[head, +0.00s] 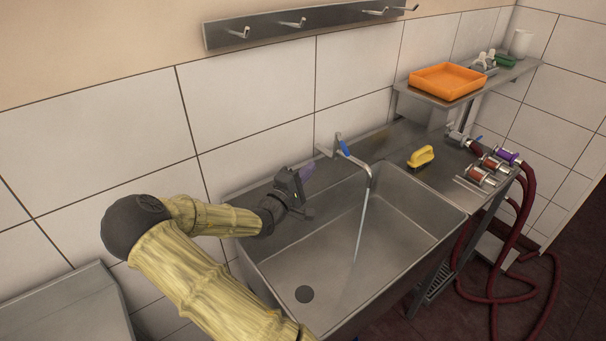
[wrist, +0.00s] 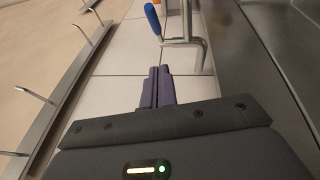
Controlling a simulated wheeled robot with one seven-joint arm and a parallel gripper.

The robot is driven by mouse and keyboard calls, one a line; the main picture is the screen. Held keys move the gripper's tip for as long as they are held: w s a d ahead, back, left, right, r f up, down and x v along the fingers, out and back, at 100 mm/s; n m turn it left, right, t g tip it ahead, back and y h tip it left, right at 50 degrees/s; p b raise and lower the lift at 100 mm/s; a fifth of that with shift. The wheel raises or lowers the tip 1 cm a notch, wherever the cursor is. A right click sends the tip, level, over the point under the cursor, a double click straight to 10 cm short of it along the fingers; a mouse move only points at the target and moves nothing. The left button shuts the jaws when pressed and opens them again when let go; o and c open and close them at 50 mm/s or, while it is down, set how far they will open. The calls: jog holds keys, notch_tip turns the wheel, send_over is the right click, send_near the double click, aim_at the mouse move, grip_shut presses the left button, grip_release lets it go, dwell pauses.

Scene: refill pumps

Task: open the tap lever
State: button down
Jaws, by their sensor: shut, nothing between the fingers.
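The tap (head: 329,152) is on the tiled wall above the sink, with a blue lever handle (head: 344,148) and a bent metal spout (head: 366,172). A thin pale streak, which looks like running water (head: 362,215), drops from the spout into the basin. My gripper (head: 306,173) is left of the tap, above the sink's back edge, apart from the lever. In the wrist view its purple fingers (wrist: 157,88) are together and empty. The blue lever (wrist: 153,19) and the tap's metal pipe (wrist: 185,41) show beyond the fingertips there.
The steel sink (head: 418,227) has a dark drain at the bottom. A yellow brush (head: 420,156) lies on the counter to the right. An orange tray (head: 447,81) sits on a shelf. A hook rail (head: 310,22) runs along the wall. Red hoses (head: 523,195) hang at right.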

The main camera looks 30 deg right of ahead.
aim_at(342, 143)
jog(key=d+r+p, duration=0.1)
jog(key=d+p, duration=0.2)
jog(key=d, duration=0.5)
jog(key=shift+w+d+r, duration=0.2)
jog(key=shift+d, duration=0.05)
jog(key=s+d+b, duration=0.2)
jog(key=shift+d+f, duration=0.15)
jog(key=shift+d, duration=0.2)
jog(key=shift+s+d, duration=0.2)
jog(key=shift+d, duration=0.25)
jog(key=shift+a, duration=0.1)
